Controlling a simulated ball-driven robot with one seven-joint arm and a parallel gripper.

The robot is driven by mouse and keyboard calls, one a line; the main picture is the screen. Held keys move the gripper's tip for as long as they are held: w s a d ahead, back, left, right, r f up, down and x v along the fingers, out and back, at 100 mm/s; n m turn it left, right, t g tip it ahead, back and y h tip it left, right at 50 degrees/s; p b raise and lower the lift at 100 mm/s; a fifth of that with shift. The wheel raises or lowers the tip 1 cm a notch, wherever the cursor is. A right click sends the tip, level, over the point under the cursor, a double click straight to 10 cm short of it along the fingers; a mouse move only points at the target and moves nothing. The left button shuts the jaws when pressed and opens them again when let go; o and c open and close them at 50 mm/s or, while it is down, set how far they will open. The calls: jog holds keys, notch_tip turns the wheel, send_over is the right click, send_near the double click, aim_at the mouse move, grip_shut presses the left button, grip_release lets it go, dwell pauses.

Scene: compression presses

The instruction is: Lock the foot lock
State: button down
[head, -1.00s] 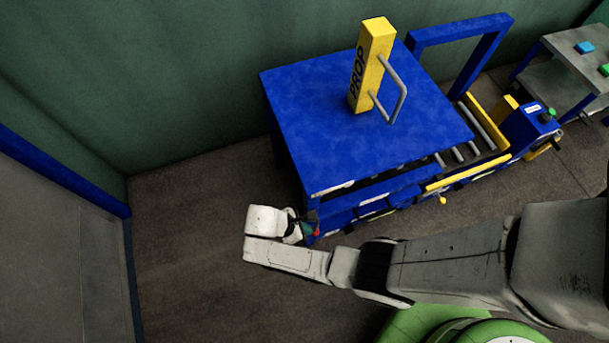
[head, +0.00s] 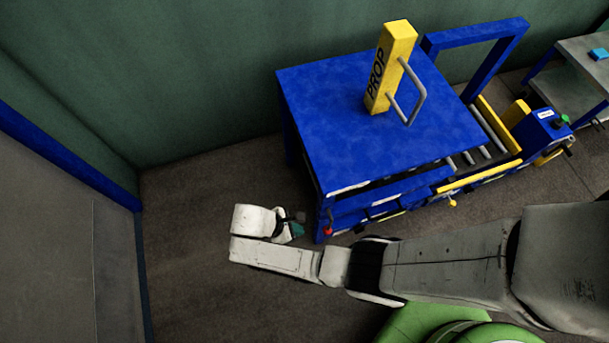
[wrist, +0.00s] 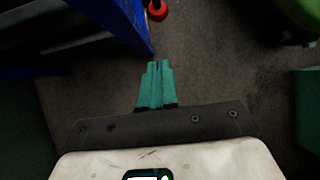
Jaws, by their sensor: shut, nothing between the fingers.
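A red-tipped part (head: 328,231), which looks like the foot lock, sits low at the near left corner of the blue press cart (head: 375,120). It also shows as a red knob on a dark stem at the top of the wrist view (wrist: 157,11). Whether it is locked cannot be told. My gripper (head: 302,229) is low, just left of the red part and apart from it. In the wrist view its teal fingers (wrist: 158,64) are together and empty, pointing toward the cart's corner with floor between them and the knob.
A yellow block marked PROP (head: 390,68) with a grey handle stands on the cart's blue top. A roller bed with yellow rails (head: 487,175) lies to the right. A grey table (head: 580,75) stands at far right. The floor (head: 190,250) left of my gripper is clear.

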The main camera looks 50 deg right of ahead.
jog(key=w+a+r, duration=0.3)
jog(key=a, duration=0.1)
jog(key=shift+r, duration=0.35)
dwell(0.4)
jog(key=s+d+r+m+t+y+p, duration=0.1)
jog(key=s+d+r+m, duration=0.3)
jog(key=r, duration=0.4)
jog(key=s+d+r+m+t+y+p, duration=0.2)
jog(key=s+d+r+m+p, duration=0.1)
jog(key=r, duration=0.5)
jog(key=s+d+r+m+t+y+p, duration=0.1)
jog(key=s+d+r+m+t, duration=0.1)
jog(key=s+d+r+m, duration=0.3)
notch_tip(320, 180, up, 3)
jog(key=shift+s+d+r+y+p, duration=0.2)
jog(key=shift+s+y+p, duration=0.2)
jog(key=shift+s, duration=0.6)
